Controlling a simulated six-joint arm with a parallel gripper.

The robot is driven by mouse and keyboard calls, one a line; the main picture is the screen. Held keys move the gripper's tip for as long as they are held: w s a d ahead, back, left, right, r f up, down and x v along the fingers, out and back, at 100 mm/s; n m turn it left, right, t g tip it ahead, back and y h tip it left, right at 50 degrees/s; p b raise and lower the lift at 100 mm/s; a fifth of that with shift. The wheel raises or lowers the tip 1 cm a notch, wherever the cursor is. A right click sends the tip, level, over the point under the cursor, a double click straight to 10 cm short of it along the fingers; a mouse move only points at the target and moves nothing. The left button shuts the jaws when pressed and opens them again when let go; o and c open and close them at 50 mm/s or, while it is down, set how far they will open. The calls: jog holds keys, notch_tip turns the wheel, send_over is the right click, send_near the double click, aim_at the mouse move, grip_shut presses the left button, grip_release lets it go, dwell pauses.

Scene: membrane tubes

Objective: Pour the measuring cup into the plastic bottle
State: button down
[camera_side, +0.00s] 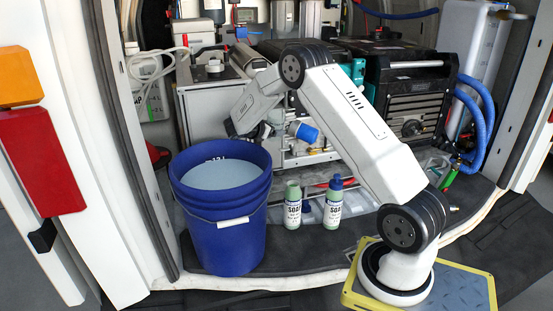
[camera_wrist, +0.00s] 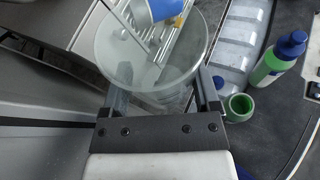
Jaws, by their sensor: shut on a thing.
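My gripper (camera_wrist: 160,95) is shut on a clear measuring cup (camera_wrist: 107,58), with one finger on each side of it. The wrist view looks into its round mouth; I cannot tell how much liquid is inside. In the side view my gripper (camera_side: 262,130) is raised above and left of the bottles, and the cup is hard to make out. The open green plastic bottle (camera_side: 292,208) stands upright on the floor, labelled SOAP. Its open mouth shows in the wrist view (camera_wrist: 239,107), right of the cup. The cup is apart from it.
A second green soap bottle (camera_side: 333,207) with a blue cap stands close to the right of the open one. A blue bucket (camera_side: 226,245) of pale liquid stands on the left. A blue cylinder (camera_side: 307,133) is near my gripper. Machinery (camera_side: 412,95) fills the back.

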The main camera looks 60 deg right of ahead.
aim_at(274, 111)
jog(key=shift+w+d+f+g, duration=0.1)
jog(key=shift+w+f+g, duration=0.05)
jog(key=shift+w+g, duration=0.15)
jog(key=shift+w+d+r+n+g+y, duration=0.15)
jog(key=shift+w+r+n+g+y, duration=0.2)
jog(key=shift+n, duration=0.45)
jog(key=shift+r, duration=0.1)
jog(key=shift+r, duration=2.55)
